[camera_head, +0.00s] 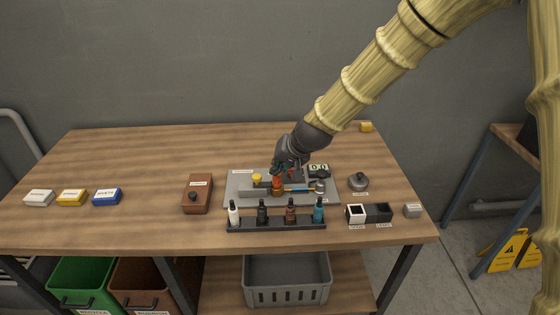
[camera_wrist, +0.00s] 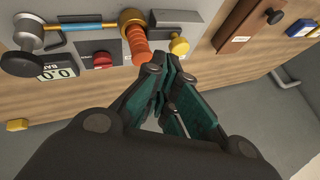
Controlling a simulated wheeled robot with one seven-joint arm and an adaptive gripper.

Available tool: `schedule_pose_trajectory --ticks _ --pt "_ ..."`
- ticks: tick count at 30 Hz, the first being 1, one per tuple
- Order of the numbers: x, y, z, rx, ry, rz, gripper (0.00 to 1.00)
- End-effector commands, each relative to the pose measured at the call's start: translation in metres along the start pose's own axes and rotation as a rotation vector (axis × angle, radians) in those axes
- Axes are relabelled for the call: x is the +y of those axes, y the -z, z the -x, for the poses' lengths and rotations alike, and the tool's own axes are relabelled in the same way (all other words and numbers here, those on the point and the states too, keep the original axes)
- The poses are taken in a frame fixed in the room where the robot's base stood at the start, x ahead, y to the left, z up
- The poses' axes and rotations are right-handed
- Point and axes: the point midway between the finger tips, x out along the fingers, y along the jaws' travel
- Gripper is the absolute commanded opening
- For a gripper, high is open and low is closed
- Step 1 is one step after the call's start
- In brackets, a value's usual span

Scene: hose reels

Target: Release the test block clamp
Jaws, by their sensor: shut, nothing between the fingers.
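The grey test block (camera_head: 240,188) lies on the wooden table, with a blue hose piece (camera_wrist: 85,27) along it. In the head view the orange part (camera_head: 277,186) is just below my gripper (camera_head: 281,166). My gripper (camera_wrist: 168,66) is shut and empty, its fingertips close beside the orange handle; I cannot tell if they touch. A yellow knob (camera_wrist: 179,46) is on the fingertips' other side.
A red button (camera_wrist: 102,59), a display (camera_wrist: 55,72) reading 0.0 and a black knob (camera_wrist: 20,63) are close by. A rack of bottles (camera_head: 276,224) stands in front. A brown box (camera_head: 197,195) is left; a round grey weight (camera_head: 358,182) is right.

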Motion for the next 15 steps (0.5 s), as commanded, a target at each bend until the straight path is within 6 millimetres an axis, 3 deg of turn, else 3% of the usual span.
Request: schedule_pose_trajectory --ticks 15 --pt "-0.001 -0.001 -0.052 -0.002 0.000 0.001 0.00"
